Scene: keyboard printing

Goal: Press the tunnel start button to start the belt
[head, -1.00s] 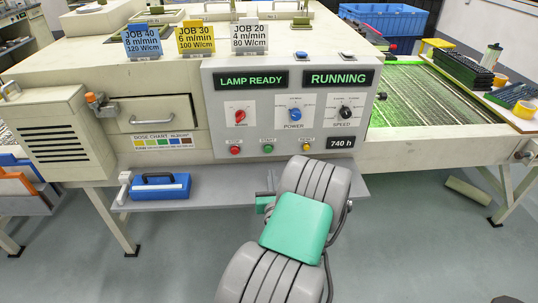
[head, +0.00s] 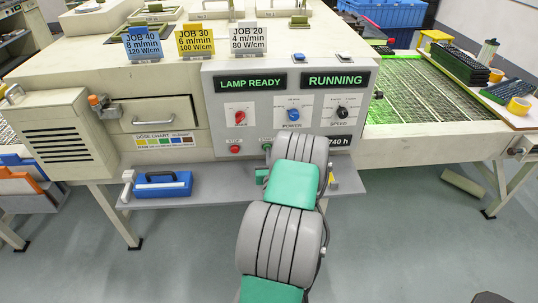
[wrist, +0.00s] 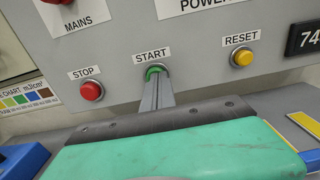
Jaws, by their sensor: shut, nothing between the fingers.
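The green START button (wrist: 154,70) is on the grey control panel (wrist: 120,50), between the red STOP button (wrist: 91,91) and the yellow RESET button (wrist: 242,57). My gripper (wrist: 157,80) is shut and empty, and its fingertips are at the START button in the wrist view, covering its lower part. They appear to touch it. In the head view the START button (head: 266,148) shows just left of my arm, which hides the RESET button. The display above reads RUNNING (head: 335,80), and another reads LAMP READY (head: 247,84).
The MAINS, POWER (head: 293,114) and SPEED (head: 342,112) knobs sit above the buttons. A shelf below the panel holds a blue box (head: 162,184). The green-lit conveyor belt (head: 430,95) is at the right, with a side table holding tape (head: 519,107).

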